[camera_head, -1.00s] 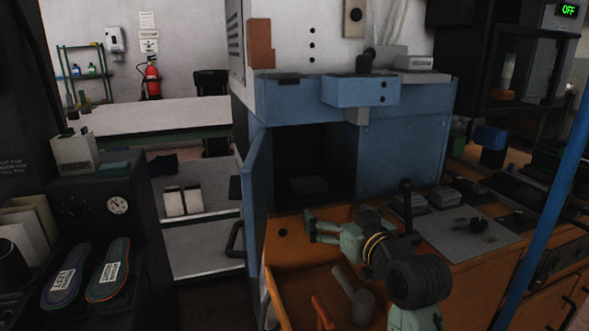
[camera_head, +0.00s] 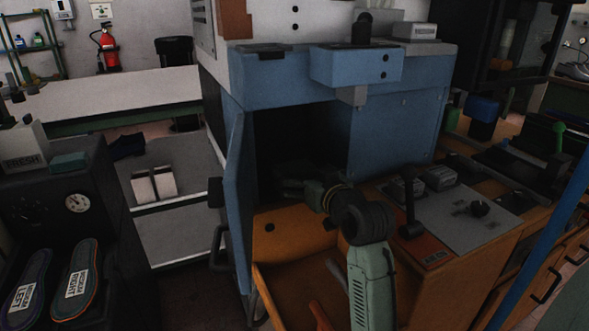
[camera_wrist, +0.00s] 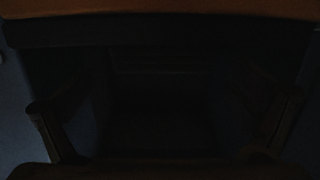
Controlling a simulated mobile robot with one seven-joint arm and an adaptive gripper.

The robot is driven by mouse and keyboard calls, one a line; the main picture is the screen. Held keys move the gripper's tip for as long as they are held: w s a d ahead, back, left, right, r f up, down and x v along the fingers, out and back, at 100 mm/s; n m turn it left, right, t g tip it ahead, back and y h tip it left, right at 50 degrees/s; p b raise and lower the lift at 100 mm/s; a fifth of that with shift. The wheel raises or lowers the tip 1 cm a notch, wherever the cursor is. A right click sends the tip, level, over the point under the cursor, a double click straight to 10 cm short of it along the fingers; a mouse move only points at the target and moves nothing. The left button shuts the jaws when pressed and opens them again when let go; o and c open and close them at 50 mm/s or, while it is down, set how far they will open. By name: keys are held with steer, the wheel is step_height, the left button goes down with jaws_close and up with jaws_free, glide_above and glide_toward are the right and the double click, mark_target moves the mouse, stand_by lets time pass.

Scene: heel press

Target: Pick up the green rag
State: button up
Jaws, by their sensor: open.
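My gripper (camera_wrist: 165,128) is open, with its two fingers wide apart at the left and right of the dark wrist view. In the head view my gripper (camera_head: 293,187) reaches into the dark opening of the blue cabinet (camera_head: 400,138), whose door stands open. I cannot make out the green rag clearly. A dim greenish shape lay on the opening's floor in the earlier head view; now my gripper and shadow cover that spot. The wrist view is too dark to show a rag or anything between the fingers.
The open blue door (camera_head: 238,190) stands close at the left of my arm. An orange drawer (camera_head: 280,285) is pulled out below, with a red-handled tool (camera_head: 320,315) in it. A grey panel with levers (camera_head: 470,210) is at the right. Insoles (camera_head: 75,280) lie at the left.

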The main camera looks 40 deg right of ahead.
mark_target(298, 170)
steer(key=p+x, duration=0.1)
steer(key=x, duration=0.3)
steer(key=shift+w+a, duration=0.1)
steer(key=shift+w, duration=0.2)
steer(key=c, duration=1)
